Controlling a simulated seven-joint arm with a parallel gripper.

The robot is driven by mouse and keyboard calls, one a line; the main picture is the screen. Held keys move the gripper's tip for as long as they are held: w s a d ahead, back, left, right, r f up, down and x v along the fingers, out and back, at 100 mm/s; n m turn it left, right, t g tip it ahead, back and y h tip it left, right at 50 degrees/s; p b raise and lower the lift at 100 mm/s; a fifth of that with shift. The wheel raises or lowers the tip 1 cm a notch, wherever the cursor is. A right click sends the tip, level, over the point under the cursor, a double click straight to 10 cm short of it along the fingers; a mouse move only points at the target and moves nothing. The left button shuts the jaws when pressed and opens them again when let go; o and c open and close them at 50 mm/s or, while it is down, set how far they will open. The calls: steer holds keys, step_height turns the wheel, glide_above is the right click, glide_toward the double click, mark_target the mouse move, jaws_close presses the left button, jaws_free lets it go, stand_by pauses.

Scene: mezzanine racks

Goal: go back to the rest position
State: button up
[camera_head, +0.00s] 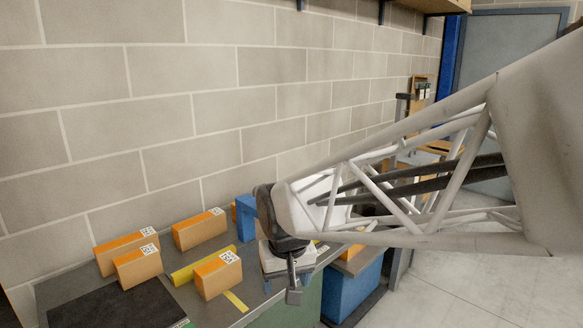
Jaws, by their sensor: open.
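My gripper (292,288) hangs below the dark wrist at the end of my white lattice arm, over the right part of the grey worktop (183,296). It is open, and I see nothing held in it. Its fingers are small and partly overlapped in this view, so the gap between them is hard to make out. A pale, flat object (272,264) shows just behind and below the wrist; I cannot tell whether the gripper touches it.
Several orange-topped cartons with white labels, including a front one (214,282), stand on the worktop left of my gripper. A yellow bar (190,269), dark mat (115,306) and blue block (245,213) are there too. A block wall (150,110) runs behind. A blue bin (350,290) stands right; open floor (480,290) lies beyond.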

steer(key=s+d+r+m, duration=0.1)
steer(key=s+d+m, duration=0.2)
steer(key=s+d, duration=1.3)
steer(key=d, duration=0.3)
steer(key=shift+d+m+t+h, duration=0.3)
steer(key=shift+d+t+h, duration=0.05)
steer(key=shift+t+h, duration=0.05)
steer(key=shift+r, duration=0.15)
stand_by(1.2)
